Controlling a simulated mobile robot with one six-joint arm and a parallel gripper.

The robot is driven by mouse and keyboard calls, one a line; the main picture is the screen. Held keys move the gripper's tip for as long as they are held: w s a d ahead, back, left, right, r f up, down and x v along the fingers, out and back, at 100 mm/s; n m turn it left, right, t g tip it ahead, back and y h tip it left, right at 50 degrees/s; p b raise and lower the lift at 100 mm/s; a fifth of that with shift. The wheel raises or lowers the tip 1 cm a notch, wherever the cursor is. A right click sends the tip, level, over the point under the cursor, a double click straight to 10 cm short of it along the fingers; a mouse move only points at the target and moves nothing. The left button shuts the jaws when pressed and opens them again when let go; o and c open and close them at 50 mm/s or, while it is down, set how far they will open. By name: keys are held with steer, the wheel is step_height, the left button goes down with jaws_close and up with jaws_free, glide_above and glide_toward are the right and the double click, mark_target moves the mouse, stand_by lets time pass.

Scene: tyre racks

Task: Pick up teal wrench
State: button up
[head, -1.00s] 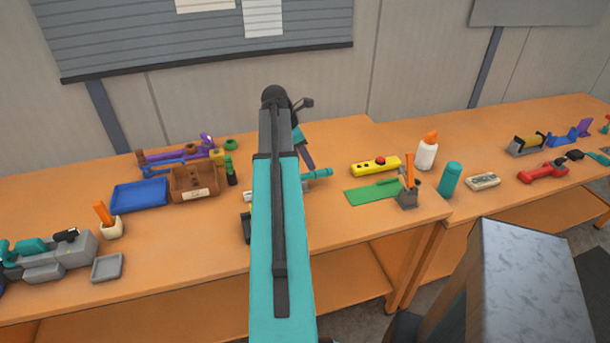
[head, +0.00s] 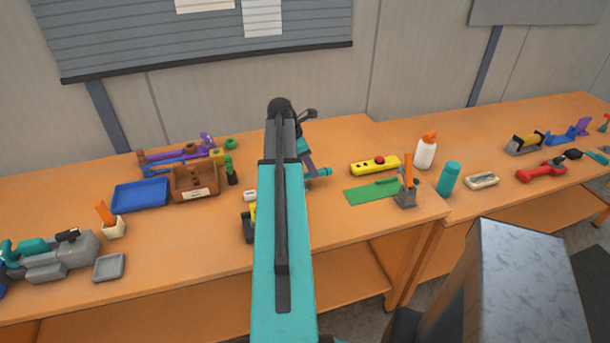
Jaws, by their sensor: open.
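A teal tool, which looks like the teal wrench (head: 325,172), lies on the orange workbench just right of my arm in the head view. Only its right end shows; the rest is hidden behind my arm and gripper. My gripper (head: 310,170) is open and points down at the wrench, overlapping it in the picture. The fingertips are small and dark, and I cannot tell whether they touch the wrench or stand around it.
A yellow level (head: 362,168), a green mat (head: 362,195) and a grey holder (head: 407,200) with orange-handled tools are to the right. A brown tool caddy (head: 180,187) and a blue tray (head: 140,195) are to the left.

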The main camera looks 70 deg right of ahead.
steer(key=shift+p+x, duration=0.8)
steer(key=shift+x, duration=1.35)
steer(key=shift+w, duration=0.1)
jaws_close()
